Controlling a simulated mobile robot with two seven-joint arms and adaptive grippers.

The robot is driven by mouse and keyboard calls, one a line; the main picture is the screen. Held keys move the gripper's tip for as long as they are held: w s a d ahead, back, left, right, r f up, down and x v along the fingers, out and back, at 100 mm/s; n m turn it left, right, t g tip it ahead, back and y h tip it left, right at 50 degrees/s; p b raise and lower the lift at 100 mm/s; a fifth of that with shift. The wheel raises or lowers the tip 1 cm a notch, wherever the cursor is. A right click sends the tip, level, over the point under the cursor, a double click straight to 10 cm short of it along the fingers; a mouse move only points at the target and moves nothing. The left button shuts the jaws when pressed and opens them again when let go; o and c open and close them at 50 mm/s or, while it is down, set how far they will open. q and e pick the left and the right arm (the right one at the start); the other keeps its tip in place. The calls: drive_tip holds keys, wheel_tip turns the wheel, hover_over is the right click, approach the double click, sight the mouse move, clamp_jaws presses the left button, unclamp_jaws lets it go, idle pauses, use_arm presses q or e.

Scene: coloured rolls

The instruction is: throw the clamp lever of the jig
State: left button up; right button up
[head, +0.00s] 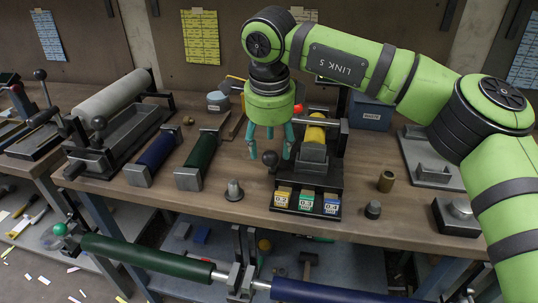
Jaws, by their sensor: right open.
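The jig (312,178) stands on the workbench near the middle, a dark base with a grey block and a yellow roll (316,133) in it. Its front carries yellow, green and blue tags (306,201). A red knob (298,108) shows just behind the gripper. My left gripper is not in view.
A blue roll (157,150) and a green roll (201,153) lie left of the jig, near a large grey roller machine (112,95). A long green-and-blue roll bar (150,257) crosses the front.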

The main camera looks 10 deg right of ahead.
sight(270, 153)
drive_tip(key=f, duration=0.2)
drive_tip(key=w+f, duration=0.1)
drive_tip(key=f, duration=0.1)
drive_tip(key=shift+f, duration=0.4)
drive_tip(key=shift+s, duration=0.1)
drive_tip(key=shift+c, duration=0.4)
clamp_jaws()
